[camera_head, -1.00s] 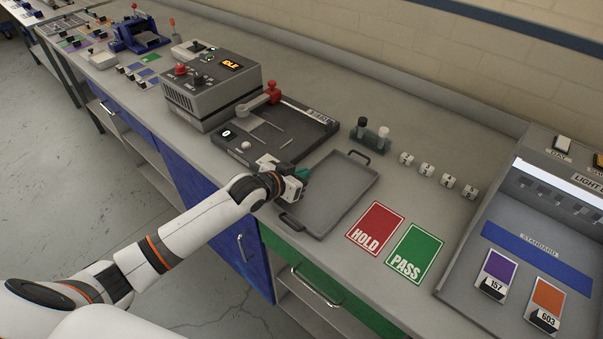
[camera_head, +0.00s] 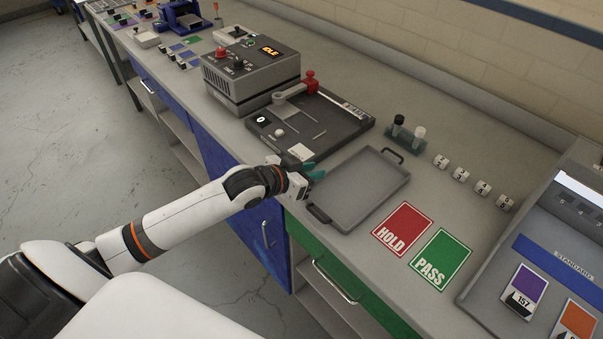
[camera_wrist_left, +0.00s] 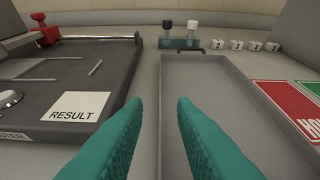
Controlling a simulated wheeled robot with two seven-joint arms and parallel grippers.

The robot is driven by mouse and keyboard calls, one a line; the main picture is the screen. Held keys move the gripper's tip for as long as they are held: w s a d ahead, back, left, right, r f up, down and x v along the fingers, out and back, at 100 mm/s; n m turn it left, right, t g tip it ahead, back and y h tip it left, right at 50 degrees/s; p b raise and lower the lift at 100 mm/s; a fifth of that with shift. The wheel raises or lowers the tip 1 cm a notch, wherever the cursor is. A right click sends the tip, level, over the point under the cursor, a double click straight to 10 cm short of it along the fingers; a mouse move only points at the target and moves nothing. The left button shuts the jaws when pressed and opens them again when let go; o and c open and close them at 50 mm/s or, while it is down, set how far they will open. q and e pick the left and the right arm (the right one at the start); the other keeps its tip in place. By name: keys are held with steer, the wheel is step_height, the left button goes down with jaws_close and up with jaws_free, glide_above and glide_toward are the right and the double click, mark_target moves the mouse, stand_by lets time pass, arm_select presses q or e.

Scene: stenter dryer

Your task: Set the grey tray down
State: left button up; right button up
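The grey tray (camera_head: 362,190) lies flat on the bench, between the black test plate and the HOLD card, with dark handles at its near and far ends. My left gripper (camera_head: 316,172) is at the tray's left edge. In the left wrist view, the teal fingers of my left gripper (camera_wrist_left: 160,105) are apart with nothing clamped between them. The left wall of the tray (camera_wrist_left: 162,95) runs away ahead, in line with the gap. I cannot tell whether the fingers touch the tray. My right gripper is not in view.
The black plate device (camera_head: 310,122) is close on the left. The red HOLD card (camera_head: 403,229) and green PASS card (camera_head: 441,259) lie to the right. A small vial rack (camera_head: 405,139) and several white numbered cubes (camera_head: 461,174) stand behind. The light box (camera_head: 540,255) is far right.

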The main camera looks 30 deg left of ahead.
arm_select(q)
steer(key=shift+v, duration=1.85)
